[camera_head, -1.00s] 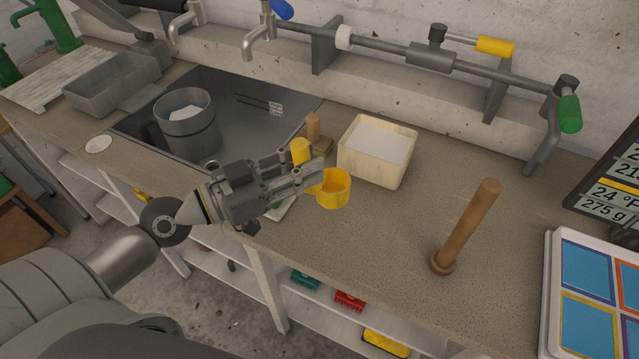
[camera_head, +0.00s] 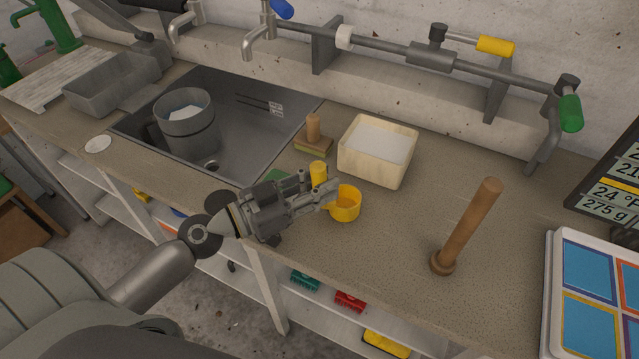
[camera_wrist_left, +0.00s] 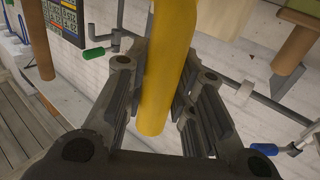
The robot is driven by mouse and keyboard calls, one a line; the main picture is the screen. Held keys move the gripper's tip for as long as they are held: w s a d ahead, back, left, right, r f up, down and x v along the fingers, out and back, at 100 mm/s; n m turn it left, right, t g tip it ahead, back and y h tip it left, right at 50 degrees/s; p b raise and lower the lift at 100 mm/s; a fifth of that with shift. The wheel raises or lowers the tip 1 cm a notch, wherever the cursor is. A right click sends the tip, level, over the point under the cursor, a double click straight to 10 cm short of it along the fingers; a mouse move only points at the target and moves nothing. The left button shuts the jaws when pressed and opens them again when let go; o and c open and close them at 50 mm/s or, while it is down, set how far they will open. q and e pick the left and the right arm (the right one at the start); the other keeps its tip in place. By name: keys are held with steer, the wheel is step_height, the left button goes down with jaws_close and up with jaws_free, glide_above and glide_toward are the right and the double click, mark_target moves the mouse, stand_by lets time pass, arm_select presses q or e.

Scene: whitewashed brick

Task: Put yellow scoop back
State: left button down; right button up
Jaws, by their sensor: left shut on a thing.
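The yellow scoop (camera_head: 346,207) has a round cup and a straight handle. My left gripper (camera_head: 328,192) is shut on its handle, whose end (camera_head: 318,172) sticks out behind the fingers. The cup is beyond the fingertips, over the counter's front half, in front of the pale square tub. I cannot tell whether the cup touches the counter. In the left wrist view the yellow handle (camera_wrist_left: 168,75) runs between the two finger pairs of my left gripper (camera_wrist_left: 160,90). My right gripper is not in view.
A pale square tub (camera_head: 347,160) with white contents stands behind the scoop. A wooden-handled brush (camera_head: 313,133) is left of it. A wooden pestle (camera_head: 468,225) stands to the right. The sink (camera_head: 245,130) holds a grey pot (camera_head: 187,125). Counter between scoop and pestle is clear.

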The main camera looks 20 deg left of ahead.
arm_select(q)
steer(key=shift+f, duration=0.15)
steer(key=c, duration=1.2)
jaws_free()
steer(key=shift+r, duration=0.2)
steer(key=shift+s+a+f, duration=0.15)
steer(key=b+v, duration=0.6)
steer(key=v, duration=0.3)
steer(key=shift+s+a+b, duration=0.1)
steer(key=shift+s+b, duration=0.05)
steer(key=shift+b, duration=0.25)
steer(key=shift+b+v, duration=0.35)
steer(key=shift+v, duration=0.8)
